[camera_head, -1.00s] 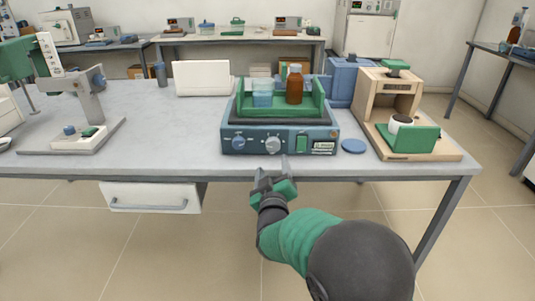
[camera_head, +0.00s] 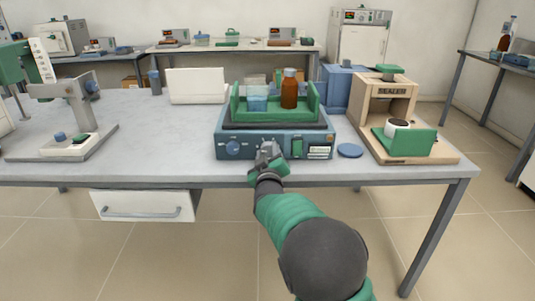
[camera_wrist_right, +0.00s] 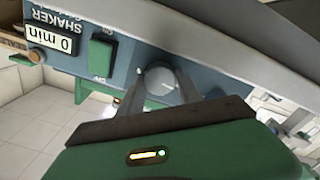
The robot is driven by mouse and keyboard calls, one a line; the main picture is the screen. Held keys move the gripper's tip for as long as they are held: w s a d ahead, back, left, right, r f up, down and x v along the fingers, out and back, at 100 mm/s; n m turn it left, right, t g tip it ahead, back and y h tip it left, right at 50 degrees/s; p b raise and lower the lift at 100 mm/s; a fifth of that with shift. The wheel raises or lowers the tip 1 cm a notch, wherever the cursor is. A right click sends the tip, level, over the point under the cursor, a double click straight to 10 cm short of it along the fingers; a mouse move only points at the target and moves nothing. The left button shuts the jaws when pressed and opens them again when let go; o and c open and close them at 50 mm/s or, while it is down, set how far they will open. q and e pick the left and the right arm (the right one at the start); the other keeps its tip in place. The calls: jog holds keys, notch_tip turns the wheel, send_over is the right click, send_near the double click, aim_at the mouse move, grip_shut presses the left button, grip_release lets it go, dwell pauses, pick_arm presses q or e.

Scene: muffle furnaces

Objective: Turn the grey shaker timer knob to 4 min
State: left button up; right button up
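The shaker (camera_head: 316,137) is a blue-grey box on the bench with a green tray (camera_head: 272,115) on top. Its grey timer knob (camera_wrist_right: 160,83) shows in the right wrist view, between the two fingers of my right gripper (camera_wrist_right: 159,86). The fingers stand apart on either side of it; I cannot tell whether they touch it. The shaker display (camera_wrist_right: 50,38), upside down in that view, reads 0 min. In the head view my right gripper (camera_head: 267,148) is at the shaker's front panel and hides the grey knob. My left gripper is not in view.
A blue dial (camera_head: 233,147) sits left of the gripper and a green switch (camera_head: 297,148) right of it. An amber bottle (camera_head: 289,92) and a beaker (camera_head: 257,101) stand in the tray. A blue disc (camera_head: 350,150) and a wooden stand (camera_head: 384,90) are to the right.

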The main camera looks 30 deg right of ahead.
jog(key=c, duration=0.7)
jog(key=shift+f, duration=0.1)
jog(key=shift+m, duration=0.4)
jog(key=m, duration=0.4)
jog(key=shift+b, duration=0.35)
jog(key=m+b, duration=0.1)
jog(key=m, duration=0.3)
jog(key=shift+f+m, duration=0.15)
jog(key=shift+m, duration=0.15)
jog(key=m+b, duration=0.2)
jog(key=m, duration=0.1)
jog(key=m+b, duration=0.1)
jog(key=m, duration=0.2)
jog(key=shift+s+d+f+b, duration=0.1)
jog(key=shift+d+f+b, duration=0.05)
jog(key=shift+b, duration=0.2)
jog(key=m+b, duration=0.3)
jog(key=m, duration=0.3)
jog(key=shift+b, duration=0.35)
jog(key=shift+m, duration=0.3)
